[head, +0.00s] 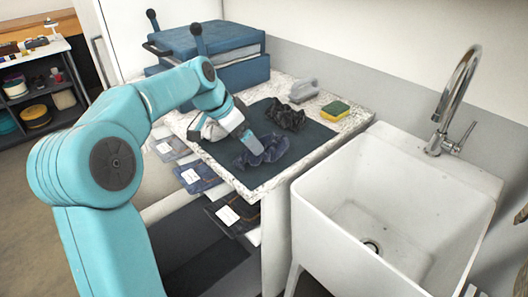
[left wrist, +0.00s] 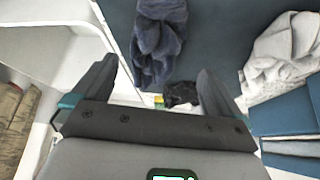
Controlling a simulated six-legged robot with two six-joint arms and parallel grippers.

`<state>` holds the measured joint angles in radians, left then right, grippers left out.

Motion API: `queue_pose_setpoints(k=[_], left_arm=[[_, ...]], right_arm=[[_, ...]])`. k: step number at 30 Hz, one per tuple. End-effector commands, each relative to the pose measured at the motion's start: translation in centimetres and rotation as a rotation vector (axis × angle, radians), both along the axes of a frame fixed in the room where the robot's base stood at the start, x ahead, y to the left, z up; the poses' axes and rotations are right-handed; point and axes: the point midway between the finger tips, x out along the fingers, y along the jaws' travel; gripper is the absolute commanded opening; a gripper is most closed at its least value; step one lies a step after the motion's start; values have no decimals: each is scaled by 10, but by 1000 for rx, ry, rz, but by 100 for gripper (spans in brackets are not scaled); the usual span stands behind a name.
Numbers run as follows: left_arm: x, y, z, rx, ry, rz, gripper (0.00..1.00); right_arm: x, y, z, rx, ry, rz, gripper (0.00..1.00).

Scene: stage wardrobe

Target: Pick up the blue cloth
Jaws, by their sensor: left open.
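The blue cloth (head: 264,153) lies crumpled on a dark mat (head: 312,134) on the speckled counter. My left gripper (head: 246,143) is right at the cloth's upper left side in the head view, partly covering it. In the left wrist view the blue cloth (left wrist: 158,40) hangs into the space between and beyond the open fingertips of the left gripper (left wrist: 157,66). I see no grip on it; whether a finger touches it I cannot tell. My right gripper is not in view.
A black cloth (head: 286,115) lies behind the blue one; a pale cloth (left wrist: 285,50) lies to one side. A grey handled object (head: 303,90) and a yellow-green sponge (head: 335,110) stand at the back. A white sink (head: 400,176) with a tap (head: 455,90) adjoins; blue cases (head: 210,42) are stacked behind.

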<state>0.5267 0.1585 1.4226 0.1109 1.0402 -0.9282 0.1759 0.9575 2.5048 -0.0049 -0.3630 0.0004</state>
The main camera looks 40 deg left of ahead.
Motion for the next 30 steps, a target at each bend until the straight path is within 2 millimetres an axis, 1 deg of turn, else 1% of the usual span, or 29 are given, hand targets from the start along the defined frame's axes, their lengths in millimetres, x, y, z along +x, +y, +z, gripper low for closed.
queue_pose_setpoints(k=[1,6,11,15,23,26,27,28,30], left_arm=[[3,-1,-6,0,1,-1,100],[10,-5,-16,0,1,-1,100],[26,-14,-36,-1,2,-3,100],[35,-16,-51,0,2,0,100],[37,-16,-53,0,0,0,100],[37,-16,-53,0,0,0,71],[37,-16,-53,0,0,0,58],[37,-16,-53,0,0,0,53],[37,-16,-53,0,0,0,53]], right_arm=[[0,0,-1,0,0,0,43],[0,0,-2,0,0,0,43],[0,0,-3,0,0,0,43],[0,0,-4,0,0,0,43],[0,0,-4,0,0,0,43],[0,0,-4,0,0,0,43],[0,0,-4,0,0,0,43],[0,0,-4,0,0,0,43],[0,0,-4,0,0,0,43]])
